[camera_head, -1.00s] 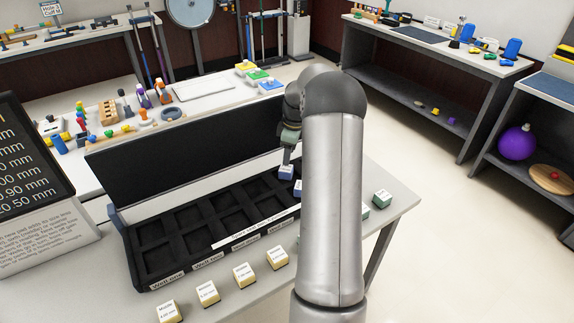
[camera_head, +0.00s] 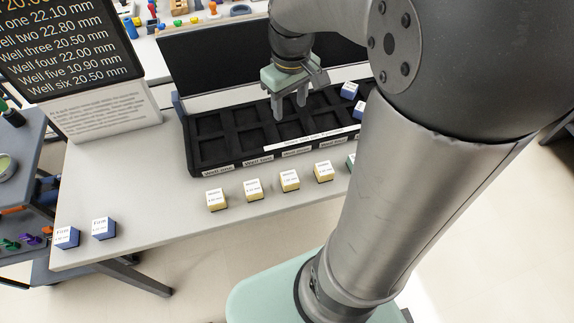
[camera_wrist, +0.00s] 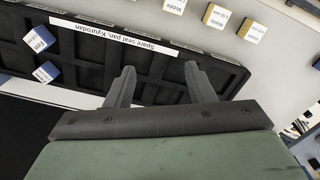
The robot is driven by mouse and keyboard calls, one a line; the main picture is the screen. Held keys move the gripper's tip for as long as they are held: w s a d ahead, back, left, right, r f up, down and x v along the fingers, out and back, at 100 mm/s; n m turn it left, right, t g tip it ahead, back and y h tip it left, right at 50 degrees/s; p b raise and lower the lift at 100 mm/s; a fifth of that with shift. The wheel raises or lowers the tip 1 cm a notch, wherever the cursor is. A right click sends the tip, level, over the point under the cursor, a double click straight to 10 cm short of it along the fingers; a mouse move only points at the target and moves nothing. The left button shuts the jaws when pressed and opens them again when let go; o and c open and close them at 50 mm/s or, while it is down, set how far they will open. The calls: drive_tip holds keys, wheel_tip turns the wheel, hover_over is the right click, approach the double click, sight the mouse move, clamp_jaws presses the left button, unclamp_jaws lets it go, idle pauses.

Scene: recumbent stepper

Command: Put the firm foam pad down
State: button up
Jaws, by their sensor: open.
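Two blue-sided pads with white labelled tops, a rear one (camera_head: 349,91) and a front one (camera_head: 359,110), sit at the right part of the black welled tray (camera_head: 190,150). Both show at the left of the wrist view, one (camera_wrist: 39,39) above the other (camera_wrist: 46,73). I cannot tell how deep they sit. Two more blue pads, a left one (camera_head: 67,237) and a right one (camera_head: 103,228), stand at the table's front left; their labels seem to read Firm. My gripper (camera_head: 290,108) is open and empty above the tray's middle, left of the tray's blue pads.
Several yellow pads (camera_head: 253,189) stand in a row before the tray. A green pad (camera_head: 351,161) is partly hidden by my arm. A sign (camera_head: 75,60) with well sizes stands at the left. The table's front left (camera_head: 150,190) has free room.

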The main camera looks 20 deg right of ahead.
drive_tip(key=s+a+f+m, duration=0.1)
drive_tip(key=s+a, duration=0.2)
drive_tip(key=s, duration=0.4)
drive_tip(key=s+a+f+m, duration=0.1)
drive_tip(key=s+a+f, duration=0.1)
drive_tip(key=s, duration=0.4)
drive_tip(key=shift+s+a+m, duration=0.3)
drive_tip(key=shift+s+a, duration=0.05)
drive_tip(key=shift+a, duration=0.5)
